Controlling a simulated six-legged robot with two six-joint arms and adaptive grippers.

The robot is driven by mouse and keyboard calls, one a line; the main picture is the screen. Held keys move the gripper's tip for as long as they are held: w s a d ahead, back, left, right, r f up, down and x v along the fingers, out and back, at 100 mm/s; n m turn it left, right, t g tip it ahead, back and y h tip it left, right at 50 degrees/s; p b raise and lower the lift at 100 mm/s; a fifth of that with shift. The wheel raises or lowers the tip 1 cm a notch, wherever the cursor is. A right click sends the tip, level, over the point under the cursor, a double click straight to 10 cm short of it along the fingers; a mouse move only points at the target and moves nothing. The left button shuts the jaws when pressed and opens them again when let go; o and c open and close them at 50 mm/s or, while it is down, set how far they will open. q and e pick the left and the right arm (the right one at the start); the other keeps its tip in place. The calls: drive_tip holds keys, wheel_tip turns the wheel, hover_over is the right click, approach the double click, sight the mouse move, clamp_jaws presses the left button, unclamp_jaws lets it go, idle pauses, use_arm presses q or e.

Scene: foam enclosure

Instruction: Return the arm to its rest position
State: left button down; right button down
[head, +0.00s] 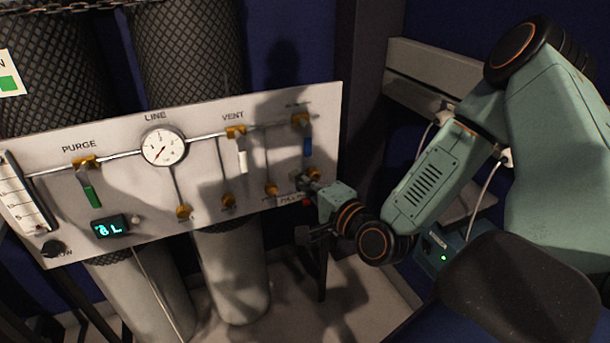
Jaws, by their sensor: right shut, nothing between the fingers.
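My right arm (425,180), green with dark joints, comes in from the right and reaches to the white valve panel (130,227). My right gripper (304,183) is shut and empty at the panel's lower right corner. It is close to a small brass fitting (314,174); I cannot tell whether they touch. The fingertips are small and dark here, and partly hide the panel label below. My left gripper is not in view.
The panel carries a round gauge (164,147), a green handle (92,196), a white handle (242,160), a blue handle (307,146) and a lit display (110,229). Grey cylinders (232,270) stand behind it. A wall rail (420,82) and a blue-green box (445,245) with cables are near my arm.

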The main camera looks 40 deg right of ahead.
drive_tip(key=shift+s, duration=0.6)
drive_tip(key=s+a+f+n+g+y, duration=0.1)
drive_tip(key=s+a+f+n+g, duration=0.25)
drive_tip(key=f, duration=0.35)
drive_tip(key=s+a+f+n+g, duration=0.3)
drive_tip(key=s+f+n+g, duration=0.15)
drive_tip(key=f, duration=0.25)
drive_tip(key=s+a+f+n+g, duration=0.1)
drive_tip(key=s+f+n+g, duration=0.2)
drive_tip(key=s, duration=0.4)
drive_tip(key=s+a+f+n+g+h, duration=0.1)
drive_tip(key=s+a+f+n+g, duration=0.1)
drive_tip(key=s, duration=0.5)
drive_tip(key=s+a+f+n+g, duration=0.2)
drive_tip(key=s+f+n+g, duration=0.1)
drive_tip(key=s, duration=0.5)
wheel_tip(320, 180, down, 3)
drive_tip(key=shift+a+r+n+g+p, duration=0.25)
drive_tip(key=shift+g+p, duration=0.2)
drive_tip(key=shift+g, duration=0.45)
drive_tip(key=shift+w, duration=0.1)
